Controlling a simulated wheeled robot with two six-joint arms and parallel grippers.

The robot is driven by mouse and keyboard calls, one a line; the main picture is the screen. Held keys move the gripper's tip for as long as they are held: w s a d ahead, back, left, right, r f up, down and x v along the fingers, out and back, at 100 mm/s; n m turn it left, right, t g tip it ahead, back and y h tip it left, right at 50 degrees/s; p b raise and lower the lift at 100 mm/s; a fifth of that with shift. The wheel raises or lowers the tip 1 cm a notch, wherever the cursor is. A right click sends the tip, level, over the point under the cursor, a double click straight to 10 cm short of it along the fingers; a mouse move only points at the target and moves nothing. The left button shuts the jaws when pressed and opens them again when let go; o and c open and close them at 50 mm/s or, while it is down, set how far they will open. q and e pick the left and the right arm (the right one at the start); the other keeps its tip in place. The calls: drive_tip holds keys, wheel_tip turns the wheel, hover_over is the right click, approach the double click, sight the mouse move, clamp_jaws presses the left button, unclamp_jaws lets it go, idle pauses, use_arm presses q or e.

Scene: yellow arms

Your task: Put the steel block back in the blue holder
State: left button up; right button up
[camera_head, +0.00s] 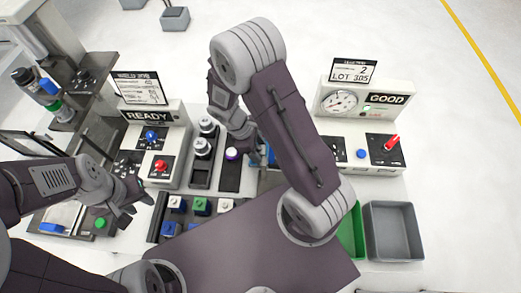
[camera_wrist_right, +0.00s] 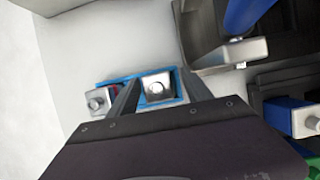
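The blue holder (camera_wrist_right: 120,79) lies below my right gripper in the right wrist view. A steel block (camera_wrist_right: 157,86) with a square top shows between the fingers of my right gripper (camera_wrist_right: 160,78), within the blue outline. Blue shows between block and fingers, so the gripper looks open around it. I cannot tell how deep the block sits. In the head view my right gripper (camera_head: 262,155) is partly hidden behind my own arm, and only a blue bit of the holder (camera_head: 270,156) shows. My left gripper (camera_head: 138,201) is open and empty at the left.
Another metal piece (camera_wrist_right: 98,101) stands at the holder's left end. A dark tray with blue, green and white parts (camera_head: 200,206) is at front centre. The READY box (camera_head: 153,117) and GOOD gauge box (camera_head: 367,105) stand behind. Green and grey bins (camera_head: 393,204) are at right.

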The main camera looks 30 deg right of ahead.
drive_tip(key=shift+w+a, duration=0.1)
drive_tip(key=shift+a, duration=0.15)
drive_tip(key=shift+w+r, duration=0.15)
drive_tip(key=shift+r, duration=0.05)
drive_tip(key=v, duration=1.1)
drive_tip(key=shift+r, duration=0.25)
